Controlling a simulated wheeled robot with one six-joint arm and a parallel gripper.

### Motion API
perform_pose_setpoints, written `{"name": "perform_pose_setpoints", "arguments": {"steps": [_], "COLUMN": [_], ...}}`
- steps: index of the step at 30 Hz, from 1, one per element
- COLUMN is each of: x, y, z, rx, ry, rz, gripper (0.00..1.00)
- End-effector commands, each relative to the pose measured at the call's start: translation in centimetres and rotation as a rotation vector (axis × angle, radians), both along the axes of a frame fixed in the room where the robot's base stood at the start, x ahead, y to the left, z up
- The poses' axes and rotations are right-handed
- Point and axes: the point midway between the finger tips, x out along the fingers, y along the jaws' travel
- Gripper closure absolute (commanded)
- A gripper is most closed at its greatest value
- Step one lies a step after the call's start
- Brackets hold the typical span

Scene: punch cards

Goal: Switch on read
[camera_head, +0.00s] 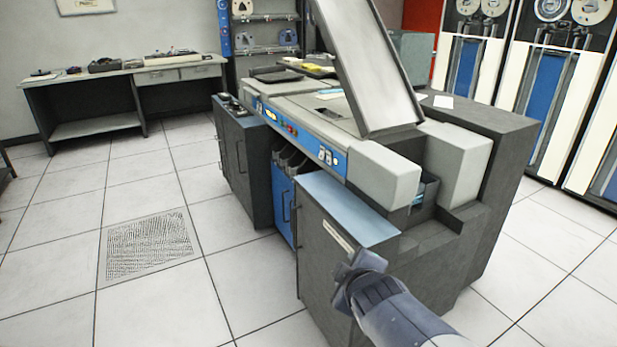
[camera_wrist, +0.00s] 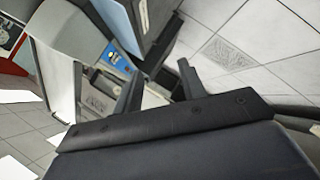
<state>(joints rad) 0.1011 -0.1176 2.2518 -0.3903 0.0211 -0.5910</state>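The punch card machine (camera_head: 480,118) is a dark grey cabinet with light grey tops and a blue front control strip (camera_head: 300,137). The strip carries small buttons, a red one, and a pair of white switches (camera_head: 325,155) near its right end. I cannot read any label, so I cannot tell which control is read. My gripper (camera_head: 362,262) is in front of the machine's near right end, below the strip and apart from the switches. In the wrist view my gripper's two fingers (camera_wrist: 160,92) stand well apart with nothing held between them.
A raised slanted panel (camera_head: 370,65) stands on the machine. A desk (camera_head: 130,85) with items is at the back left. Tape cabinets (camera_head: 560,80) line the right. The tiled floor (camera_head: 190,290) at the left is clear, with one perforated tile (camera_head: 148,245).

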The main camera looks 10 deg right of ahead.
Motion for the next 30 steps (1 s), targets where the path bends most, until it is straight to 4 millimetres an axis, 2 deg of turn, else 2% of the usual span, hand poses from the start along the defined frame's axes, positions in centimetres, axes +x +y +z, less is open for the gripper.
{"name": "perform_pose_setpoints", "arguments": {"steps": [1, 6, 10, 14, 30], "x": [1.4, 5.0, 6.6, 7.4, 7.6], "y": [0.1, 1.3, 2.2, 2.8, 3.2], "z": [-2.2, -3.3, -3.7, -3.6, -3.2], "rx": [-0.052, -0.240, -0.352, -0.422, -0.453], "ry": [-0.055, -0.253, -0.374, -0.453, -0.490], "rz": [0.057, 0.242, 0.344, 0.401, 0.427], "gripper": [0.65, 0.79, 0.90, 1.00, 1.00]}}
